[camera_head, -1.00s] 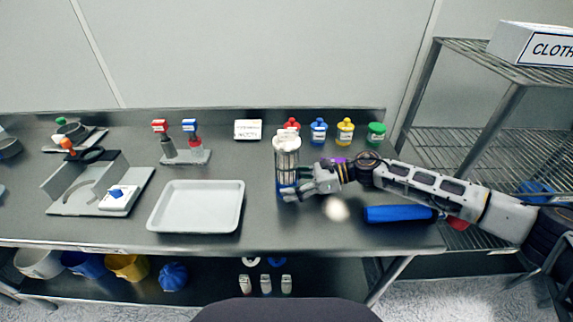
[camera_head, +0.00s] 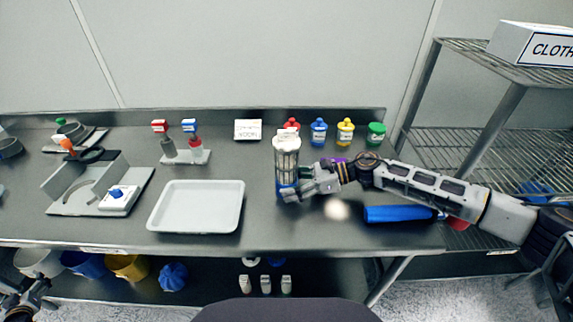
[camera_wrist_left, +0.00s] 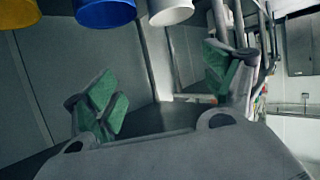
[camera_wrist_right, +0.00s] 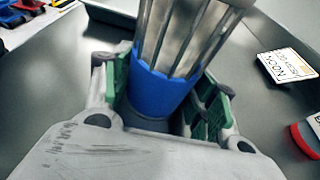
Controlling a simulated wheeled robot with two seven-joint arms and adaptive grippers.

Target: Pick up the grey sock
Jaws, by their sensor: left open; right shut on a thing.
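I cannot make out a grey sock for certain in any view. My right gripper (camera_head: 290,192) is shut on a clear, ribbed cylinder (camera_head: 287,160) with a blue base, upright over the table. In the right wrist view its blue base (camera_wrist_right: 160,92) sits between the green finger pads. My left gripper (camera_wrist_left: 160,90) is open and empty in the left wrist view. Only part of my left arm (camera_head: 25,300) shows at the bottom left of the head view, low beside the table's lower shelf. A white bucket (camera_wrist_left: 170,11) and a blue bucket (camera_wrist_left: 104,12) appear above the left fingers.
A white tray (camera_head: 165,222) lies mid-table, with a blue roll (camera_head: 398,214) to the right. Coloured jars (camera_head: 345,131) line the back. Below, a yellow bucket (camera_head: 127,267), a blue bundle (camera_head: 173,277) and small pale items (camera_head: 265,284) sit on the lower shelf. A wire rack (camera_head: 480,155) stands right.

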